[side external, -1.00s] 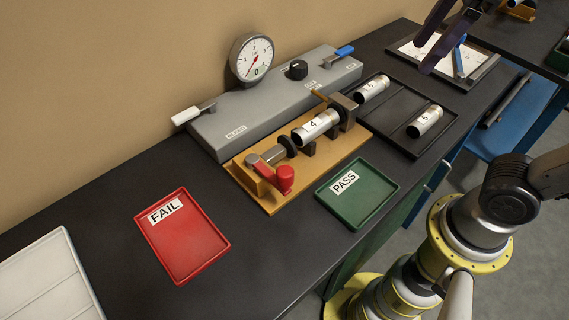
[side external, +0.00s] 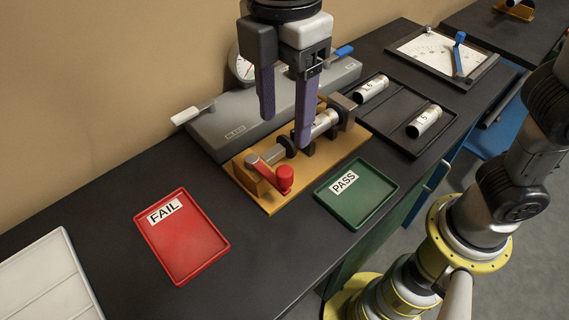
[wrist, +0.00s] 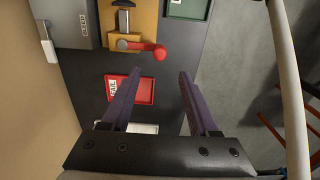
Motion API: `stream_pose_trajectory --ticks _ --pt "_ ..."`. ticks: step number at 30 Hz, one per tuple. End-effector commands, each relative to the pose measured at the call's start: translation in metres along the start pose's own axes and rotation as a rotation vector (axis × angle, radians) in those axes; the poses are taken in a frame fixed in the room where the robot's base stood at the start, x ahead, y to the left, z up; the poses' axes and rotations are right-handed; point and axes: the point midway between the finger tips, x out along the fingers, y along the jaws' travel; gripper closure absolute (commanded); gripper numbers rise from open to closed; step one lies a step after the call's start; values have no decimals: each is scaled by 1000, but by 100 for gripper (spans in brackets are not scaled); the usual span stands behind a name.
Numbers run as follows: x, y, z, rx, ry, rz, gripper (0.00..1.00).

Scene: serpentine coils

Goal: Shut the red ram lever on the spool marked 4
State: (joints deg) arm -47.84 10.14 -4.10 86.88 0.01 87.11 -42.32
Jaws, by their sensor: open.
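The red ram lever (side external: 284,179) stands at the near left end of a tan fixture base (side external: 262,200). Its red arm and round knob also show in the wrist view (wrist: 159,52). The metal spool (side external: 326,121) lies in the fixture, partly hidden behind a finger, so its mark 4 is covered now. The ram (side external: 268,157) points toward the spool; whether they touch is hidden. My gripper (side external: 284,133) is open and empty, its two purple fingers pointing down over the fixture, up and right of the lever. In the wrist view my fingers (wrist: 158,75) are spread apart.
A grey test box (side external: 225,130) with a gauge (side external: 240,66) and white handle (side external: 190,114) stands behind. A red FAIL tray (side external: 185,240) and green PASS tray (side external: 357,195) lie in front. A dark rack (side external: 440,90) holds spools marked 5 and 6.

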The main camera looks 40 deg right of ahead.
Motion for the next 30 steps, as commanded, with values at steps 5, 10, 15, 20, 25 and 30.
stream_pose_trajectory --ticks 5,10,15,20,25,30 --pt "37 0 1 1 -3 -3 39" --pt "68 0 1 1 -2 -2 39" --pt "92 0 1 1 -1 -1 39" --pt "102 0 1 1 0 0 39" --pt "104 0 0 1 1 1 39" --pt "104 0 0 1 1 1 43"
